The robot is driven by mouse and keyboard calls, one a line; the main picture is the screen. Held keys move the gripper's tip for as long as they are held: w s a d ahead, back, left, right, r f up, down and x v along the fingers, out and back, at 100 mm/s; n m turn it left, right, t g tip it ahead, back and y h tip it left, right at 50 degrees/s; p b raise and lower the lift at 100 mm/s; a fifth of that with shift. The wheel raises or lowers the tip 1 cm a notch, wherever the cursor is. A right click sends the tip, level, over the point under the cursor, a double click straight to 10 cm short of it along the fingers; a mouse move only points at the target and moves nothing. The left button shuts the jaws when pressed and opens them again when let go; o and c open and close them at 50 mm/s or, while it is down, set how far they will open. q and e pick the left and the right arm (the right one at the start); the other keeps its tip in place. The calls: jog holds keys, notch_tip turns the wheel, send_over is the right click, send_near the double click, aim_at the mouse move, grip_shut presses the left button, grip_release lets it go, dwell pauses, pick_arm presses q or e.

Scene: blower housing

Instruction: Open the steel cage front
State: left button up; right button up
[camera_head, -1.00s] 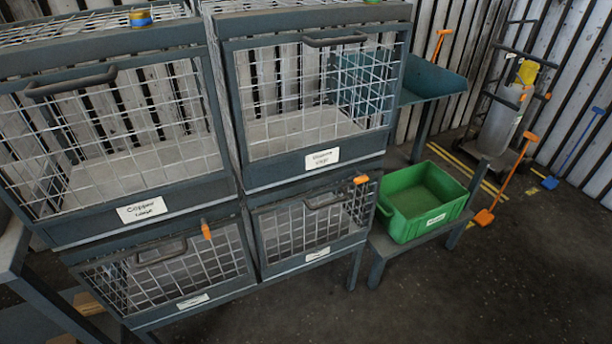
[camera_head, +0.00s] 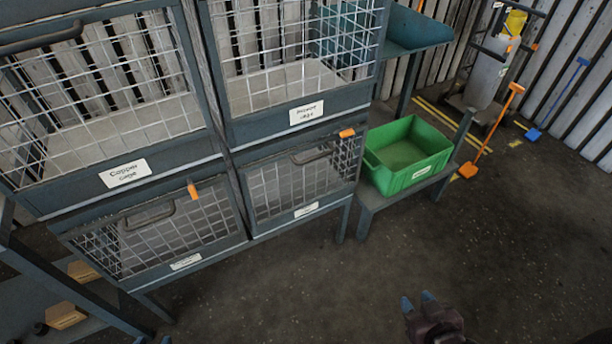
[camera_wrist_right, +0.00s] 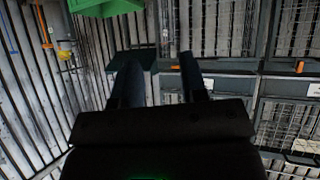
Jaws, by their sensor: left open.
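Four wire-mesh cage fronts stand in two rows. The upper left front (camera_head: 100,100) is labelled "Copper cage"; the upper right front (camera_head: 290,60) has a label that I cannot read surely. The lower left front (camera_head: 165,238) and lower right front (camera_head: 305,183) each have a bar handle, an orange latch and an unreadable label, so I cannot tell which is steel. All look shut. My right gripper (camera_head: 417,301) is open and empty, low in front of the cages; its spread fingers show in the right wrist view (camera_wrist_right: 160,82). My left gripper (camera_head: 153,340) barely shows at the bottom edge, open.
A green bin (camera_head: 408,157) stands on a low stand right of the cages. An orange-handled tool (camera_head: 490,135) and a blue one (camera_head: 555,105) stand farther right. A dark table frame (camera_head: 60,285) is at lower left. The floor (camera_head: 300,285) in front is clear.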

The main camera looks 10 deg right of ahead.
jog(key=w+a+t+b, duration=0.1)
jog(key=w+a+b, duration=0.2)
jog(key=w, duration=0.6)
jog(key=m+t+h+b, duration=0.1)
jog(key=m+t+b, duration=0.6)
jog(key=m, duration=1.4)
send_near(316, 158)
jog(key=shift+t, duration=0.4)
jog(key=w, duration=1)
jog(key=shift+w+d+r, duration=0.25)
pick_arm(q)
notch_tip(316, 158, down, 9)
jog(key=g, duration=0.1)
jog(key=shift+s, duration=0.15)
jog(key=shift+s, duration=0.15)
jog(key=shift+s+f, duration=0.1)
jog(key=shift+f, duration=0.05)
pick_arm(e)
grip_shut()
